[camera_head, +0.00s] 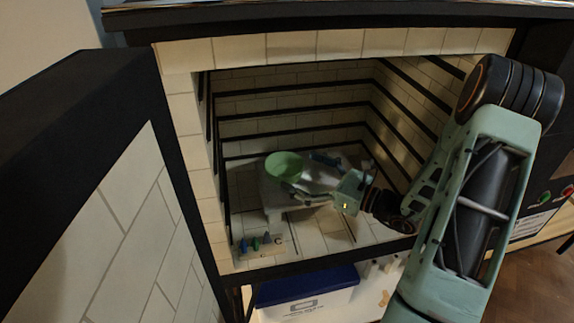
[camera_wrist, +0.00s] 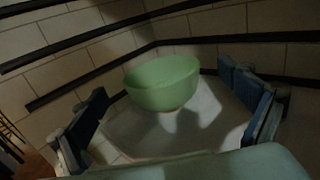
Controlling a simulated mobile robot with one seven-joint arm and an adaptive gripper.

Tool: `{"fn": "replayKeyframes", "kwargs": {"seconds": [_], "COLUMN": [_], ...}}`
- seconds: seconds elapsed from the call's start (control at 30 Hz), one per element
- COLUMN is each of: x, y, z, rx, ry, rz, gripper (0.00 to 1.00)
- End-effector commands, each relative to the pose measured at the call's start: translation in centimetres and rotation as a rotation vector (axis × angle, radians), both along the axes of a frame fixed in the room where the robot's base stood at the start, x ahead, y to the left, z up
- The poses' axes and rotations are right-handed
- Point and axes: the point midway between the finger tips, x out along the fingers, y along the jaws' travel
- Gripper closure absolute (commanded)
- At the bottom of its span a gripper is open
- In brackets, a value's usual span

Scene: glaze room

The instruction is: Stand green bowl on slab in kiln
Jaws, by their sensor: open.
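The green bowl (camera_head: 284,166) stands upright on a pale slab (camera_head: 273,201) inside the kiln (camera_head: 285,115). In the wrist view the bowl (camera_wrist: 163,83) sits on the light slab surface (camera_wrist: 135,133), between my finger pads in the picture but beyond them. My gripper (camera_head: 305,178) reaches in from the right at about the slab's height. It is open and empty, with a finger on each side of the wrist view (camera_wrist: 175,110). A gap shows between the fingers and the bowl in the wrist view.
The kiln door (camera_head: 110,220) stands open at the left. Dark ribs line the kiln walls. Small blue and green pieces (camera_head: 255,243) stand at the front left of the kiln floor. A blue-lidded box (camera_head: 307,288) is below the opening.

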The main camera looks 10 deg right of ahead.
Motion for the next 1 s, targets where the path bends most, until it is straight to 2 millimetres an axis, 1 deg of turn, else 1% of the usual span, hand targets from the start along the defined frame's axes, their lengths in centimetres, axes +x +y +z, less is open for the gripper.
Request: {"fn": "replayKeyframes", "kwargs": {"seconds": [0.03, 0.2, 0.4, 0.57, 0.9, 1.0], "x": [-0.8, -3.2, -4.8, -5.1, -5.1, -5.3], "y": [-1.0, -3.3, -4.8, -5.0, -5.0, -4.6], "z": [0.0, 0.0, 0.0, 0.0, 0.0, -0.1], "rx": [0.000, 0.001, 0.001, 0.001, 0.001, -0.013], "ry": [0.000, 0.001, 0.001, 0.000, -0.001, 0.001], "rz": [-0.005, -0.003, 0.000, 0.001, 0.001, 0.019], "gripper": [0.04, 0.04, 0.04, 0.04, 0.04, 0.04]}}
